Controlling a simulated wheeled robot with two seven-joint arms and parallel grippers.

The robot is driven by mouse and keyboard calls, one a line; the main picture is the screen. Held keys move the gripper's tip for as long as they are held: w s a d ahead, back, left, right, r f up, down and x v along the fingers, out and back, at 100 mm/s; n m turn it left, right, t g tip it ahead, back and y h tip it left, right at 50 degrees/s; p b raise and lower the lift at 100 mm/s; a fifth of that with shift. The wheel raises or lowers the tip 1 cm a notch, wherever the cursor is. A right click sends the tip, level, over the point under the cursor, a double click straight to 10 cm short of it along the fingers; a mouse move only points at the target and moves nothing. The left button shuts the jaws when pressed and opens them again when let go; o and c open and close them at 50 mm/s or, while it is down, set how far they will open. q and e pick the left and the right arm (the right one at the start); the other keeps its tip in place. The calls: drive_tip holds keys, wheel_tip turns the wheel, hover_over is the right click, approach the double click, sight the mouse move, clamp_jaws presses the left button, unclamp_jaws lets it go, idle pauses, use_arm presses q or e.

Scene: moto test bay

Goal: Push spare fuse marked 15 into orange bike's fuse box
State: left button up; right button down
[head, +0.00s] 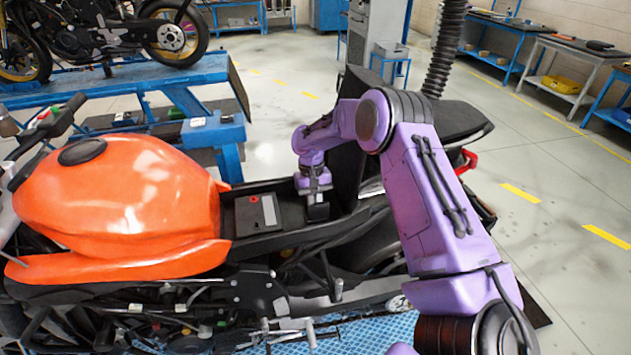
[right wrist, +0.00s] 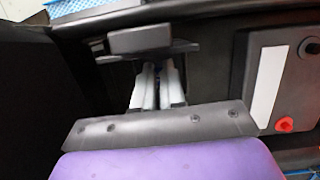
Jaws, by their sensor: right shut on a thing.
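The orange bike (head: 125,215) stands with its under-seat bay open in the head view. My right gripper (head: 315,192) reaches down into that bay from above. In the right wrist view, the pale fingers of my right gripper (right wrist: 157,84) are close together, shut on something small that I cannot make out. Their tips meet a dark block with a flat flange (right wrist: 140,42), which looks like the fuse box; whether they touch it I cannot tell. It also shows in the head view (head: 318,212), just under the gripper. No fuse or marking is readable. My left gripper is out of view.
A battery with a pale label and a red terminal (right wrist: 280,80) lies beside the block; it also shows in the head view (head: 255,212). The bay's walls are close around my gripper. The black seat (head: 440,118) is behind my arm. A blue lift bench (head: 150,80) stands behind.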

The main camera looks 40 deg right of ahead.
drive_tip(key=shift+f, duration=0.65)
idle(0.4)
drive_tip(key=c, duration=1.1)
unclamp_jaws()
drive_tip(key=b+v, duration=0.3)
drive_tip(key=v, duration=0.7)
drive_tip(key=shift+r, duration=0.3)
